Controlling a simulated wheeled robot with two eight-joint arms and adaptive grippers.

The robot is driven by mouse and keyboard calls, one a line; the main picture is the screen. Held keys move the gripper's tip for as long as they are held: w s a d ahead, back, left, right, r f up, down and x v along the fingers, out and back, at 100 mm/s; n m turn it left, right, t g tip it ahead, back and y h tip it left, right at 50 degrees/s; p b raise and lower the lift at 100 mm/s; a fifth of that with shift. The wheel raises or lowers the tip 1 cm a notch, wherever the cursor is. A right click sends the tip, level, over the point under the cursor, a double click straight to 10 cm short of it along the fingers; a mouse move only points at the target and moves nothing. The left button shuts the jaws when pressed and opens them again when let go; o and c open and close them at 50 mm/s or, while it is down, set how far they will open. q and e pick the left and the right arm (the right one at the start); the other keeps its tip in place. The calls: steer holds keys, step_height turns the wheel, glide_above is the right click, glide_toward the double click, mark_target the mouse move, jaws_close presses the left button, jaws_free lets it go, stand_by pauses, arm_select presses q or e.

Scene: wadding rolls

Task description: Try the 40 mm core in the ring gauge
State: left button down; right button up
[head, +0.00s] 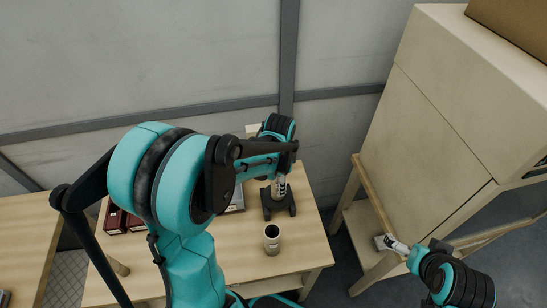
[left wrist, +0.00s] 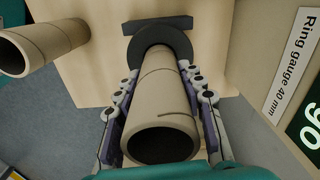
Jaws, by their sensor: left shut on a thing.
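My left gripper (left wrist: 160,115) is shut on a tan cardboard core (left wrist: 158,105), whose open end faces the wrist camera. The core's far end is at the dark ring gauge (left wrist: 160,36); the ring shows around that end, but I cannot tell how deep the core sits in it. In the head view the left gripper (head: 279,186) is above the gauge's black base (head: 280,205), partly hidden by my arm. A sign (left wrist: 291,65) reads "Ring gauge 40 mm". My right gripper (head: 388,243) is far right, off the table; its fingers are too small to read.
Another tan core (head: 272,241) stands upright near the table's front edge, and a tan core shows at left in the wrist view (left wrist: 45,42). Dark red boxes (head: 116,221) lie left on the wooden table (head: 235,255). A beige cabinet (head: 430,130) stands right.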

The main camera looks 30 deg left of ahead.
arm_select(q)
steer(key=shift+s+f, duration=0.1)
steer(key=c, duration=0.9)
jaws_free()
steer(key=shift+o, duration=0.2)
step_height(320, 180, up, 12)
steer(key=shift+r, duration=0.1)
steer(key=shift+s+d, duration=0.15)
steer(key=s+d+f+n+t+b, duration=0.1)
steer(key=s+n+t, duration=0.2)
steer(key=s+n, duration=0.1)
steer(key=s+d+f+n+t+b, duration=0.1)
steer(key=s+d+n+t, duration=0.1)
steer(key=s+n+t, duration=0.2)
steer(key=shift+s+d+f+n, duration=0.25)
steer(key=shift+s+d+n, duration=0.05)
steer(key=shift+s+n, duration=0.3)
